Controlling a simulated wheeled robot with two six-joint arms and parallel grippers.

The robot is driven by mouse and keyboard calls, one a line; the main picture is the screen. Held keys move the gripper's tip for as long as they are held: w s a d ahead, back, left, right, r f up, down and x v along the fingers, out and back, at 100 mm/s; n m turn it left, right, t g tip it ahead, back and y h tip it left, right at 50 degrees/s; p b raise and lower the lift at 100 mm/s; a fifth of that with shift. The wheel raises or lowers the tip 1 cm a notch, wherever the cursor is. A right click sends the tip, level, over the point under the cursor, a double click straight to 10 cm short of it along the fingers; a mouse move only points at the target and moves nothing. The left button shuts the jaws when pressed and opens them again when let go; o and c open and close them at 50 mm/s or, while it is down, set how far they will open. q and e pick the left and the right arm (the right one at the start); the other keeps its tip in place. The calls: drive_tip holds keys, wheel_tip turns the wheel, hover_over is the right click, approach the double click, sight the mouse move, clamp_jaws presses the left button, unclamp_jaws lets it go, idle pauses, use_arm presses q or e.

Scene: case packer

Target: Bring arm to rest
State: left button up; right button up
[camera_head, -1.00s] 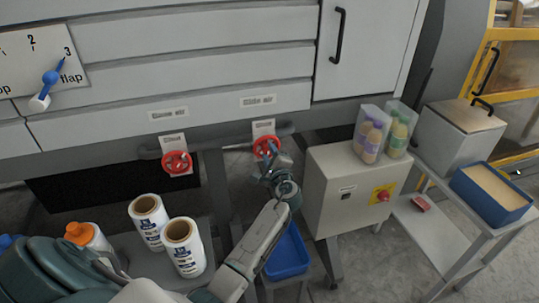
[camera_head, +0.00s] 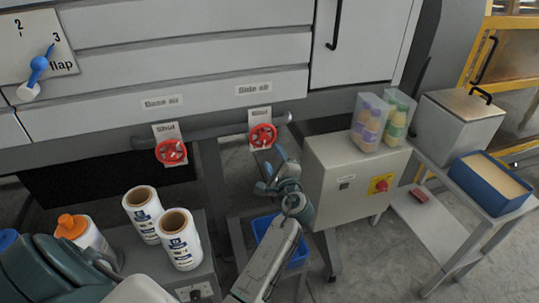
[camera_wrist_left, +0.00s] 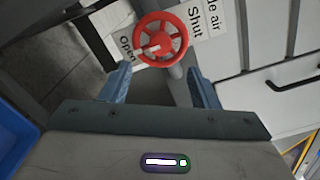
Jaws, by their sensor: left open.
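My left gripper (camera_head: 270,172) is open and empty, just below the red valve wheel (camera_head: 263,136) under the "Side air" label. In the left wrist view the open fingers (camera_wrist_left: 160,84) point toward this wheel (camera_wrist_left: 159,40), with a gap between them and it. Its plate shows "Shut" and "Open" in that view. The left forearm reaches up from the bottom of the head view. A second red wheel (camera_head: 171,152) is to the left, under another air label. My right gripper is not in view.
A grey control box (camera_head: 325,190) with a red button stands right of the gripper, bottles in clear bins on it. A blue bin (camera_head: 266,228) is below the gripper. Two white rolls (camera_head: 180,240) and an orange-capped bottle (camera_head: 78,232) stand at lower left.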

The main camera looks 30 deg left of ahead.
use_arm(q)
drive_tip(key=shift+v, duration=1.05)
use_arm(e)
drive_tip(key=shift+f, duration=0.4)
use_arm(q)
drive_tip(key=shift+f, duration=0.1)
